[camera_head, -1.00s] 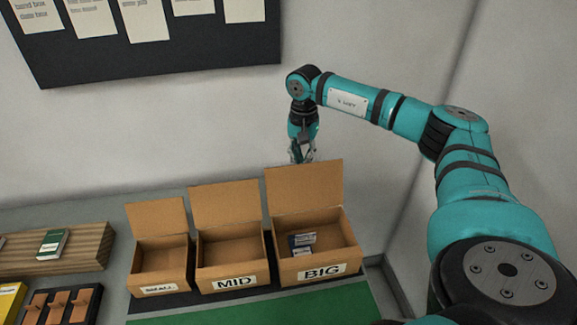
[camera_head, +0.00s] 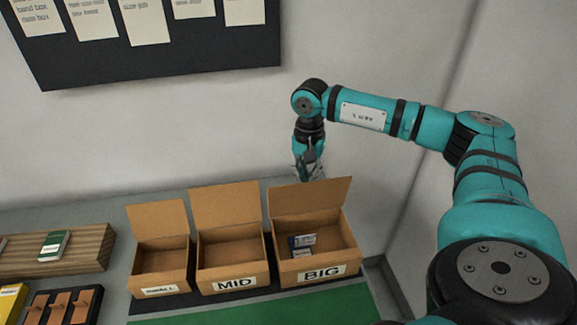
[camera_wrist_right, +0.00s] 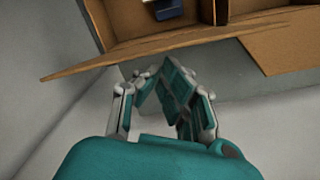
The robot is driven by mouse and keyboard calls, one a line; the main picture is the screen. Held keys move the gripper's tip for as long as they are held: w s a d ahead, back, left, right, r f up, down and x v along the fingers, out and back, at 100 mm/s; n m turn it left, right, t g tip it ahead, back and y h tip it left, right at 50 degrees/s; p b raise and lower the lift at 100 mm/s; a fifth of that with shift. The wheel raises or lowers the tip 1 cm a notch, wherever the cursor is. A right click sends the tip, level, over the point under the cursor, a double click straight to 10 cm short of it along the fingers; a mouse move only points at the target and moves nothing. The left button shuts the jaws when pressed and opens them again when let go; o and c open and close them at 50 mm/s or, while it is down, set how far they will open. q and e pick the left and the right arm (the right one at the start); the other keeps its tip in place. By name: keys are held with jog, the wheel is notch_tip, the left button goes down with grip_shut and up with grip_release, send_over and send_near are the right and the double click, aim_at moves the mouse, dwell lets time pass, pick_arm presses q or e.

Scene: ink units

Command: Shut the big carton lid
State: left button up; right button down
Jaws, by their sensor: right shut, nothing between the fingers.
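The big carton (camera_head: 287,273), labelled BIG, is the rightmost of three brown cartons in the head view. In the right wrist view, the fingers (camera_wrist_right: 172,78) are beside the lid's edge (camera_wrist_right: 150,58). My left gripper is not in view.
The MID carton (camera_head: 231,274) and the small carton (camera_head: 160,280) stand to the left with lids up. A wooden block (camera_head: 85,258) with a green box is at far left. A green mat (camera_head: 250,309) lies in front. The wall is close behind.

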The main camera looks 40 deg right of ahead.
dwell(0.3)
notch_tip(320, 180, up, 7)
jog(key=p, duration=0.4)
jog(key=shift+w+d+p, duration=0.2)
jog(key=shift+w+p, duration=0.1)
jog(key=shift+w, duration=0.15)
dwell(0.7)
